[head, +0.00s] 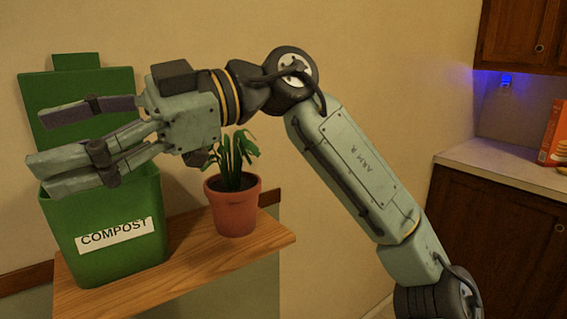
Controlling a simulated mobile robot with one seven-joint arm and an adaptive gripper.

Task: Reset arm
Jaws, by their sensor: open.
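My gripper (62,140) is at the left of the head view, its fingers spread apart and pointing left. I see nothing between the fingers. It shows in front of the upper part of a green compost bin (115,260), hiding part of its opening. I cannot tell from this one view how far above or in front of the bin the gripper is. My arm (355,165) runs from the lower right up to a bent joint at the top middle, then left to the gripper.
The bin, lid raised, stands on a wooden shelf (190,285) beside a potted plant (236,212), which shows below my wrist. At the right is a counter (500,165) with an orange box (555,135), under a wall cabinet (520,35). Bare wall lies behind my arm.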

